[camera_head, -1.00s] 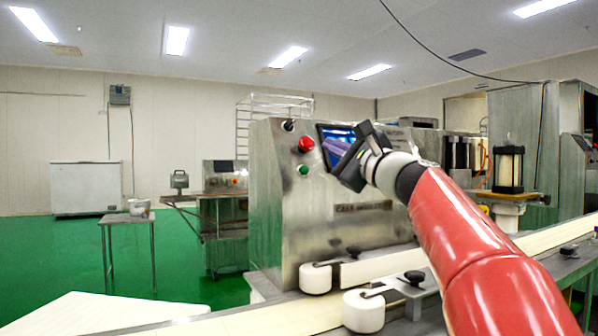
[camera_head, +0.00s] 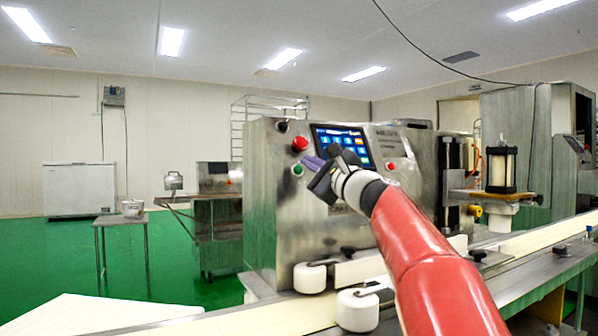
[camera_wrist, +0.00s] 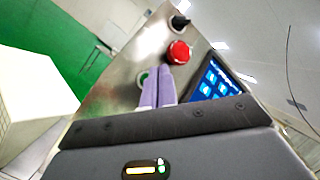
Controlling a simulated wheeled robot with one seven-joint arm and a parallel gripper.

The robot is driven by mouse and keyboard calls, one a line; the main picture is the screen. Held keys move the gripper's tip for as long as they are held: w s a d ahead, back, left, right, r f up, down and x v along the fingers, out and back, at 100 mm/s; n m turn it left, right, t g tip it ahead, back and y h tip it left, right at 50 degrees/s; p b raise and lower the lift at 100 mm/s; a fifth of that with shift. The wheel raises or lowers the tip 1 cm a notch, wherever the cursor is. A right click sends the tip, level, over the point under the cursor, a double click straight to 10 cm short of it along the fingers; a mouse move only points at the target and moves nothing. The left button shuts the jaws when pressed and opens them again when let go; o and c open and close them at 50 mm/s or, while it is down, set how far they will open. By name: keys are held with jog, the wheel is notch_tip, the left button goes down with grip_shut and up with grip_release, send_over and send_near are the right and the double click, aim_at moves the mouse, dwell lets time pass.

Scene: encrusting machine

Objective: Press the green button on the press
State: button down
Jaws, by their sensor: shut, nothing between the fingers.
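The press (camera_head: 285,225) is a steel machine with a control panel on its front. The green button (camera_head: 297,170) sits below a red mushroom button (camera_head: 300,143). In the wrist view the green button (camera_wrist: 143,78) is partly hidden behind the fingertips, and the red button (camera_wrist: 178,52) shows just beyond them. My gripper (camera_head: 308,164) is shut and empty, with its purple fingers pointing at the panel close to the right side of the green button. In the wrist view the fingers (camera_wrist: 158,84) lie together beside it. I cannot tell whether they touch the button.
A lit touchscreen (camera_head: 342,146) is right of the buttons, close to my gripper. A black knob (camera_head: 282,126) is above the red button. A conveyor with white rollers (camera_head: 357,310) runs below. A small table (camera_head: 122,218) stands at left on open green floor.

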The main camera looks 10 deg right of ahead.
jog(key=shift+w+a+f, duration=0.15)
jog(key=shift+w+f, duration=0.1)
jog(key=shift+w, duration=0.3)
dwell(1.7)
jog(key=shift+w+a+f, duration=0.15)
jog(key=shift+w+f, duration=0.05)
jog(key=shift+w, duration=0.15)
jog(key=shift+w+a+f, duration=0.1)
jog(key=shift+w+f, duration=0.1)
jog(key=shift+w, duration=0.15)
dwell(0.9)
jog(key=shift+s, duration=0.15)
jog(key=shift+s+d+r, duration=0.25)
jog(key=shift+s+r, duration=0.05)
jog(key=shift+s, duration=0.2)
jog(key=s, duration=0.1)
jog(key=s+d+r, duration=0.1)
jog(key=s, duration=0.1)
jog(key=s+r, duration=0.1)
jog(key=shift+s+d+r, duration=0.15)
jog(key=shift+d, duration=0.05)
